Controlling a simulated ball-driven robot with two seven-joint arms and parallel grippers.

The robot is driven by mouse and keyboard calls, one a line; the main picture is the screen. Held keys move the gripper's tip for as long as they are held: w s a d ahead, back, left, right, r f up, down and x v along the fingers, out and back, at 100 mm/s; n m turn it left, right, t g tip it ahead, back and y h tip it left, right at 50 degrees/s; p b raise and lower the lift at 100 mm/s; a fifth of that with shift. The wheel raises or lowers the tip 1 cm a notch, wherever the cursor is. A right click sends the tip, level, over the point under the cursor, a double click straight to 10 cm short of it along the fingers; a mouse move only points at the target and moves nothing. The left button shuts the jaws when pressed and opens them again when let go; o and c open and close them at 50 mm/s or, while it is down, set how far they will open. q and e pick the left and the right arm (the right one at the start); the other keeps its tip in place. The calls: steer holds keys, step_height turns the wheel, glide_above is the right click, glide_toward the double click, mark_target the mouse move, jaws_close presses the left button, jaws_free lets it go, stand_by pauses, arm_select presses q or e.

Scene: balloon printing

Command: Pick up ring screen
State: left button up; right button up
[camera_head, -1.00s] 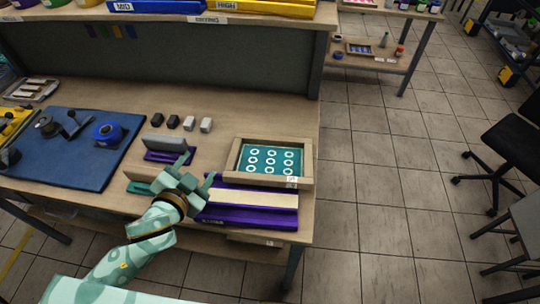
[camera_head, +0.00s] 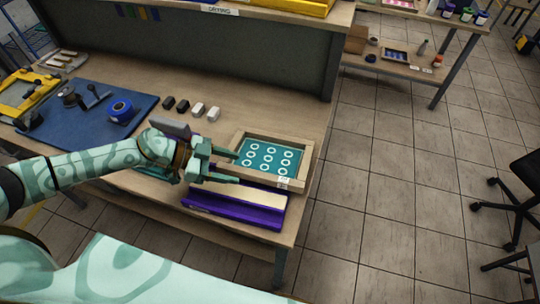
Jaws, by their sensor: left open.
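The ring screen (camera_head: 266,158) is a wooden frame around a teal mesh with several white rings. It lies flat near the right end of the wooden workbench (camera_head: 262,100). My left gripper (camera_head: 238,168) is open and empty, its fingers pointing right at the left side of the frame. The fingertips overlap the frame's left edge in the picture; I cannot tell whether they touch it. My right gripper is not in view.
A purple tray with a pale top (camera_head: 238,203) lies just in front of the screen. Several small black and white blocks (camera_head: 198,109) stand behind the gripper. A blue mat (camera_head: 75,112) with a blue tape roll (camera_head: 121,110) is at left.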

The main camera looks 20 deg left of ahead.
mark_target(266, 176)
arm_select(q)
steer(key=x, duration=1)
steer(key=shift+s+d+r+b, duration=0.1)
steer(key=shift+s+b, duration=0.05)
steer(key=shift+b, duration=0.25)
jaws_close()
